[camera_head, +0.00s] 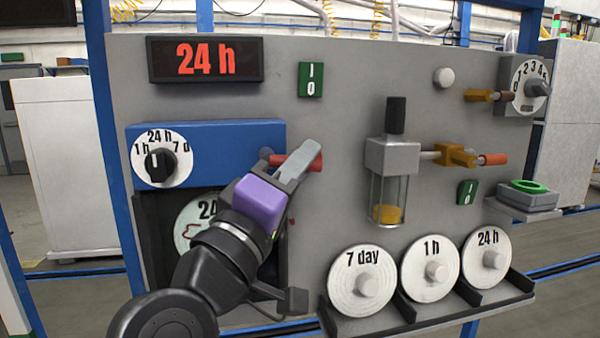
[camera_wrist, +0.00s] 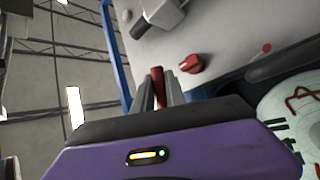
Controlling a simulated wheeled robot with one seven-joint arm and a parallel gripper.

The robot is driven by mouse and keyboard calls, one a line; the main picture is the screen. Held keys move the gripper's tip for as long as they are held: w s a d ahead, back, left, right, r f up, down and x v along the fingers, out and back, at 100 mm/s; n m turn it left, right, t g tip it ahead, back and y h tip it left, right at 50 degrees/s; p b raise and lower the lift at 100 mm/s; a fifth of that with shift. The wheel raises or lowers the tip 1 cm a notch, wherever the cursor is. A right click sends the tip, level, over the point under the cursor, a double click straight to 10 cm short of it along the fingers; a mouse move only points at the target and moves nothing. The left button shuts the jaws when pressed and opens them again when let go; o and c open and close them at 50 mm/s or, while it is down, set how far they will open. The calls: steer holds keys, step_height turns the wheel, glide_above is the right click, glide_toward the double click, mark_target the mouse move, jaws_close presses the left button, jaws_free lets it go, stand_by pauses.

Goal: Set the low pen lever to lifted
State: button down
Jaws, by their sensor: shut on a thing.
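My gripper (camera_head: 302,156) is at the right edge of the blue-topped recorder (camera_head: 225,137), its fingers pointing up and right. In the wrist view, its fingers (camera_wrist: 160,94) are closed around a red lever (camera_wrist: 157,76). The red lever's end (camera_head: 316,164) sticks out to the right of the fingers in the head view. I cannot read a label showing which pen it belongs to. A white chart (camera_head: 187,222) in the recorder is partly hidden by my arm, and it shows a red trace (camera_wrist: 304,92) in the wrist view.
A red knob (camera_wrist: 193,64) is on the panel close to the fingers. A dial (camera_head: 162,158) is on the recorder. To the right are a glass-bowled unit (camera_head: 388,200), an orange-handled valve (camera_head: 455,155), and a rack with spare charts (camera_head: 354,285).

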steer(key=shift+r+n+t+y, duration=0.3)
steer(key=shift+n+t+y, duration=0.2)
steer(key=shift+n+t, duration=0.5)
steer(key=shift+n, duration=0.3)
steer(key=c, duration=1.6)
jaws_free()
steer(key=shift+c, duration=0.2)
steer(key=b+v, duration=0.2)
steer(key=v, duration=0.5)
steer(key=shift+s+a, duration=0.25)
steer(key=shift+s, duration=0.1)
